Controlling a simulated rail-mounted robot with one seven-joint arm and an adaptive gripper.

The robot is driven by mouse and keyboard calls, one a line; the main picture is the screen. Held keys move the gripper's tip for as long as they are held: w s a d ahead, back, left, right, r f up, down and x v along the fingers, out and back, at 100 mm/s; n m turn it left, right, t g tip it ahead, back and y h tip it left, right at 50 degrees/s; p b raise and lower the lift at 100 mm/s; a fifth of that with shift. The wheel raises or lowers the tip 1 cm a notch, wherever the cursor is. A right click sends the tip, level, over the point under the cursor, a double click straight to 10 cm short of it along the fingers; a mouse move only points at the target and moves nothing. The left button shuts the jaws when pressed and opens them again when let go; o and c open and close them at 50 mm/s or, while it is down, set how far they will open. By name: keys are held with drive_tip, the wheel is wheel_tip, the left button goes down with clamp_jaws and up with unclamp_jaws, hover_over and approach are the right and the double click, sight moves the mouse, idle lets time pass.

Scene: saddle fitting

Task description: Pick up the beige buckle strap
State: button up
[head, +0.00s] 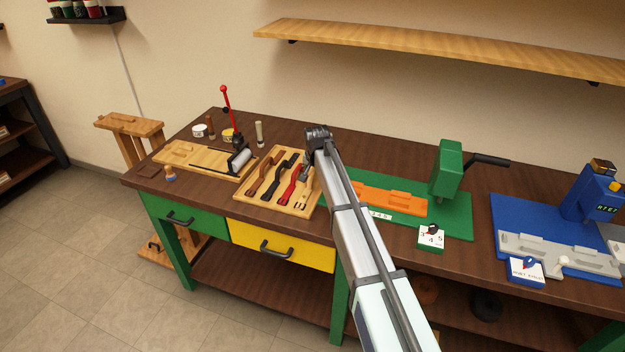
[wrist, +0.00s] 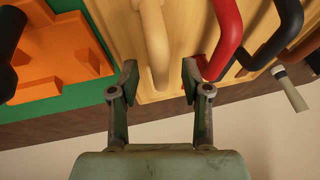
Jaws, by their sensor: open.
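The beige buckle strap (wrist: 156,40) lies on the wooden tray, its rounded end pointing into the gap between my fingertips in the wrist view. In the head view, the beige strap (head: 304,194) is at the right side of the tray, partly covered by my arm. My gripper (wrist: 160,72) is open and empty, one finger on each side of the strap's line. I cannot tell whether the fingertips touch it or how high they are. The red strap (wrist: 226,40) is close to the right finger in the wrist view.
The wooden tray (head: 320,207) also holds red, black and brown straps (head: 266,174). Right of it is a green press (head: 450,170) with an orange block (head: 390,198). Left is a board with a red-handled lever (head: 226,105). A blue machine (head: 578,205) stands far right.

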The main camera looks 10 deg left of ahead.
drive_tip(key=shift+x, duration=0.9)
drive_tip(key=c, duration=0.9)
clamp_jaws()
drive_tip(key=shift+r, duration=0.15)
